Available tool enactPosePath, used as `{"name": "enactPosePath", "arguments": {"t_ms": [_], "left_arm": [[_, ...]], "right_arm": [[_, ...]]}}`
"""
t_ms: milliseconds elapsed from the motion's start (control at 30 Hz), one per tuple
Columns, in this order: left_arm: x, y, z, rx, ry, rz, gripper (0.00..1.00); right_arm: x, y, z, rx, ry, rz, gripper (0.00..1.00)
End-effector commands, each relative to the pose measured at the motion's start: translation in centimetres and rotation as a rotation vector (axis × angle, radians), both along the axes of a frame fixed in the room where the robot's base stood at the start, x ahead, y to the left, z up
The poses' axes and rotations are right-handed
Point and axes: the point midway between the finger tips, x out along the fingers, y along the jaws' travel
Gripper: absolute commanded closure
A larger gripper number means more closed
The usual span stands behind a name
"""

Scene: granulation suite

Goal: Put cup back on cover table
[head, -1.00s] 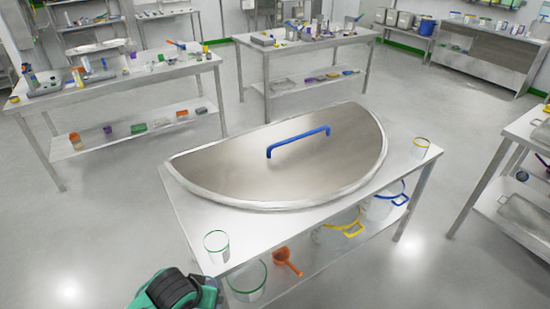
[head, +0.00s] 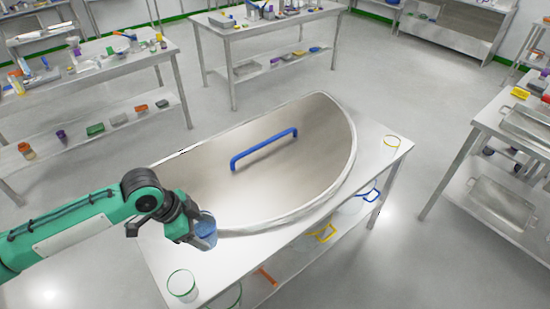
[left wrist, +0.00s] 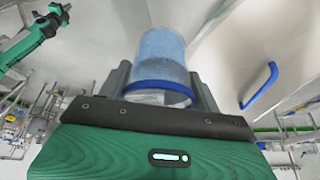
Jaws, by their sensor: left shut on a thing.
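My left gripper (head: 192,236) is shut on a translucent bluish cup (head: 204,233) with a blue rim. In the left wrist view the cup (left wrist: 163,58) sits between the two fingers, its rim towards the palm. In the head view the cup is over the near left edge of the cover table (head: 232,262); I cannot tell if it touches. The half-round steel cover (head: 310,165) with a blue handle (head: 263,148) lies on that table. A green arm with a dark end (left wrist: 56,14), apparently my right, shows at the wrist view's top left; its jaws are unclear.
Buckets and an orange scoop (head: 265,277) are on the shelf below. Other benches stand behind and right, with open floor between.

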Motion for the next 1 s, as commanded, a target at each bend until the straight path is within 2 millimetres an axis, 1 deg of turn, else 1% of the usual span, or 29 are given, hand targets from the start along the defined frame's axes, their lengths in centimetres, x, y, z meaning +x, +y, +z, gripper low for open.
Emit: {"name": "enactPosePath", "arguments": {"t_ms": [33,200,267,333,467,700,800,900,1000], "left_arm": [[0.1,0.1,0.5,0.000,-0.001,-0.011,0.64],[0.1,0.2,0.5,-0.002,0.001,-0.025,0.64],[0.1,0.2,0.3,-0.002,0.002,-0.024,0.64],[0.1,0.2,-0.5,-0.003,0.004,-0.023,0.64],[0.0,0.2,-3.4,-0.001,0.006,-0.020,0.64],[0.0,0.2,-9.9,0.000,0.006,-0.020,0.64],[0.0,0.2,-12.4,-0.001,0.004,-0.020,0.64],[0.0,0.2,-14.2,0.000,0.003,-0.022,0.65],[0.1,0.2,-15.3,-0.001,0.002,-0.020,0.65]], "right_arm": [[0.0,-0.2,0.2,-0.002,0.001,0.000,1.00],[-0.2,-0.6,0.2,-0.006,0.002,-0.001,1.00],[-0.3,-0.6,0.3,-0.006,0.004,-0.001,1.00],[-0.5,-0.6,0.6,-0.006,0.006,-0.001,1.00],[-0.6,-0.6,1.4,-0.007,0.008,-0.001,1.00],[-0.6,-0.4,2.8,-0.005,0.007,0.000,1.00],[-0.5,-0.2,3.3,-0.002,0.007,-0.001,1.00],[-0.5,0.0,3.6,0.000,0.006,-0.001,1.00],[-0.5,0.1,3.8,0.001,0.005,-0.001,1.00]]}}
